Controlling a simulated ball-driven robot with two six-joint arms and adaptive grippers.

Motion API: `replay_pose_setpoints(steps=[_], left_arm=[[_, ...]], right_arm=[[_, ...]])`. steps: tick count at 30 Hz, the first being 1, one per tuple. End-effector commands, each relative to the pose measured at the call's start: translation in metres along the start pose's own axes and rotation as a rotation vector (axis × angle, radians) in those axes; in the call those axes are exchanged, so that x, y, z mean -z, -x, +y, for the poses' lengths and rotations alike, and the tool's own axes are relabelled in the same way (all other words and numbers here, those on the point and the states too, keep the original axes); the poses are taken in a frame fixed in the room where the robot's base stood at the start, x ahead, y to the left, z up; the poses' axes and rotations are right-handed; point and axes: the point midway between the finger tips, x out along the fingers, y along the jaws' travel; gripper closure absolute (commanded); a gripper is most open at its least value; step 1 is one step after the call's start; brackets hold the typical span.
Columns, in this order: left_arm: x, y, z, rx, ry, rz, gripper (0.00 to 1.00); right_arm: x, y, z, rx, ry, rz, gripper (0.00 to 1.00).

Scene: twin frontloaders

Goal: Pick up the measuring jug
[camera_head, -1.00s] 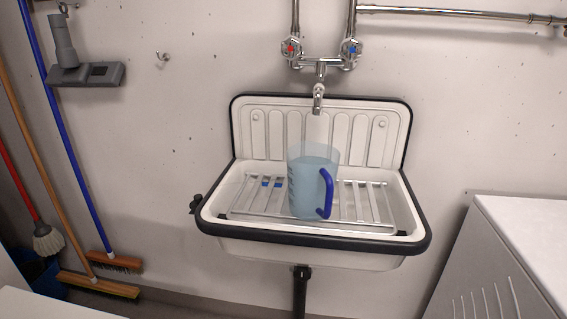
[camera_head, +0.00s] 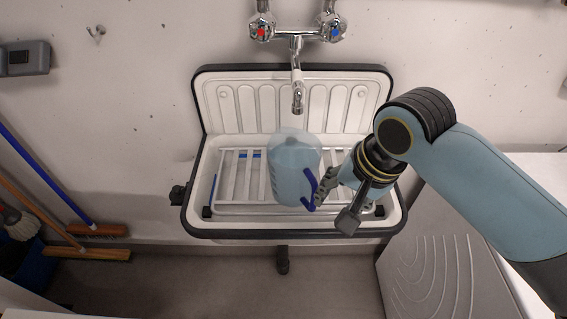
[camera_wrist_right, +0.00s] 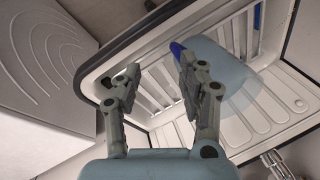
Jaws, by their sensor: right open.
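The measuring jug (camera_head: 290,170), translucent pale blue with a dark blue handle, stands upright on the rack in the sink. Its handle (camera_head: 309,190) is on the right, toward my right gripper. My right gripper (camera_head: 337,203) is open just right of the handle, one finger close beside it. In the right wrist view the jug (camera_wrist_right: 232,75) is right of the open right gripper (camera_wrist_right: 157,64), with the handle (camera_wrist_right: 178,50) near the right finger's tip. I cannot tell whether they touch. My left gripper is not in view.
The white sink (camera_head: 225,229) has a dark rim and a metal rack (camera_head: 232,185). The tap (camera_head: 297,92) hangs above the jug. A white cabinet (camera_head: 430,265) stands at right. Brooms (camera_head: 90,230) lean at left.

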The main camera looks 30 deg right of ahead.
Motion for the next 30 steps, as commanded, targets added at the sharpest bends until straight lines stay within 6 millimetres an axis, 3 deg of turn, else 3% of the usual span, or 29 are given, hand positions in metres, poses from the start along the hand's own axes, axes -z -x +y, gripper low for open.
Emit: replay_pose_setpoints(steps=[11, 21, 26, 30], left_arm=[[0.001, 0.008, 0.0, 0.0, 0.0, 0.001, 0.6], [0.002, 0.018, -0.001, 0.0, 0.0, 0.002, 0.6], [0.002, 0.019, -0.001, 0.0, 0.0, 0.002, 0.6], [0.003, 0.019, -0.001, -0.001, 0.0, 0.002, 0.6]], right_arm=[[0.017, 0.007, -0.034, 0.025, -0.499, -0.053, 0.59], [0.045, 0.02, -0.086, 0.001, -1.329, -0.165, 0.59], [0.05, 0.021, -0.095, -0.018, -1.506, -0.19, 0.59], [0.048, 0.004, -0.099, -0.024, -1.537, -0.195, 0.59]])
